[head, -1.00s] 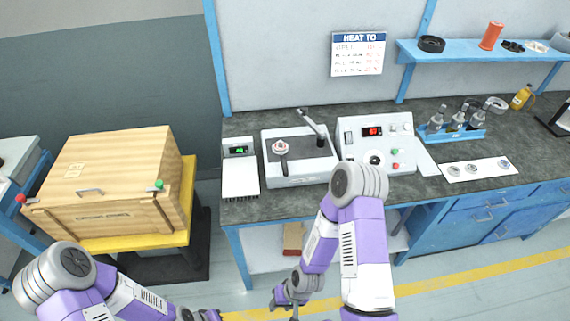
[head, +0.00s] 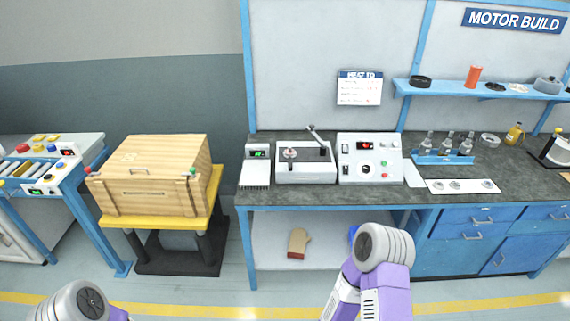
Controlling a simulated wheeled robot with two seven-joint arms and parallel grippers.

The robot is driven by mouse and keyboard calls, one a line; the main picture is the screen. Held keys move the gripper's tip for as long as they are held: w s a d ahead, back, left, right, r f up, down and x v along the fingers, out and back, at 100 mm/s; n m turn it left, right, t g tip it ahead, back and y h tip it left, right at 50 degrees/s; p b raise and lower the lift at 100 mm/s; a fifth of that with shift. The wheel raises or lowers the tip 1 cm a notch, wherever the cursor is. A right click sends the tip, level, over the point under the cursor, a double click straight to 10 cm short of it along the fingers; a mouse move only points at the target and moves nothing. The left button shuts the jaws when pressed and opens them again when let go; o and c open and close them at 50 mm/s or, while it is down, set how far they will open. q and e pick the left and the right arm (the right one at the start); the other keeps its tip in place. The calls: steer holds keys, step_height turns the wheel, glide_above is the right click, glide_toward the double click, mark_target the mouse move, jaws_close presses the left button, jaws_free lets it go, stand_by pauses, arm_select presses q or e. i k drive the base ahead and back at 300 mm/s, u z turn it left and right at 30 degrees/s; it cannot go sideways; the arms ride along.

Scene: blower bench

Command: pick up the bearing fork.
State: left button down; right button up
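A small pale ring (head: 289,152) sits on the left part of the white heater unit (head: 306,175) on the bench. A short dark handle, likely the bearing fork (head: 290,162), extends from the ring toward the front edge of the unit. It is too small to see whether its prongs go around or under the ring. Neither of my grippers is in view. Only the upper part of my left arm shows at the bottom left and of my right arm at the bottom centre, both in front of the bench.
A control box (head: 369,172) stands right of the heater, and a scale-like unit (head: 256,172) left of it. Bottles stand in a blue rack (head: 443,158). A white strip with several rings (head: 462,187) lies nearby. A wooden crate (head: 153,178) sits on a yellow stand to the left.

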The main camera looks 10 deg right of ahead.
mark_target(290, 158)
steer(key=u, duration=0.55)
steer(key=i, duration=1.75)
steer(key=z, duration=0.75)
